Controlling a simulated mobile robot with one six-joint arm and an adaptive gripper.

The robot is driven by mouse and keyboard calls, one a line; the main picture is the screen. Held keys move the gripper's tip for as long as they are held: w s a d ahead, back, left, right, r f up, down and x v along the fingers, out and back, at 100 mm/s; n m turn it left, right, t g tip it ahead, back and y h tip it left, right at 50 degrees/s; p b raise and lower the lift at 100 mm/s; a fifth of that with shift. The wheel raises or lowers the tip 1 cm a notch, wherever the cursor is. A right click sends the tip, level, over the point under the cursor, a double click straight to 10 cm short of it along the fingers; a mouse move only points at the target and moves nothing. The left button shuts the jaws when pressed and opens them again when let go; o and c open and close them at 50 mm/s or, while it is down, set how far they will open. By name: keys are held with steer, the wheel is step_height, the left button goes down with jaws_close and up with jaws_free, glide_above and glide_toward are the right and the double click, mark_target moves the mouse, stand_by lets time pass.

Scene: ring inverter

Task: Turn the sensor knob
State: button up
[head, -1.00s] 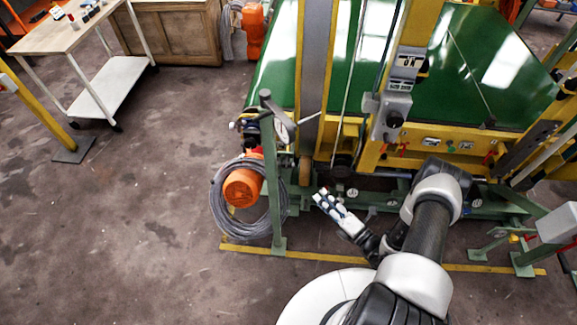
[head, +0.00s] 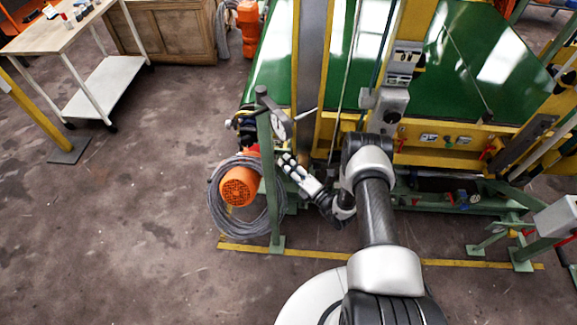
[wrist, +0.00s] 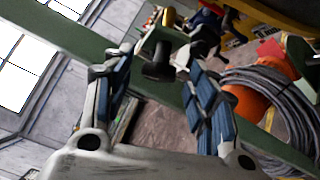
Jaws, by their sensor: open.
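A coiled grey cable (head: 222,212) and an orange motor (head: 239,187) stand left of the post. The yellow machine frame carries a grey box with a black knob (head: 393,117). A green conveyor (head: 440,85) lies behind. The floor at left is clear; a wheeled table (head: 50,35) stands farther off.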

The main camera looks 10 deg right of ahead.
steer(key=shift+w+a, duration=0.15)
steer(key=shift+w, duration=0.1)
steer(key=shift+c, duration=0.4)
steer(key=c, duration=1)
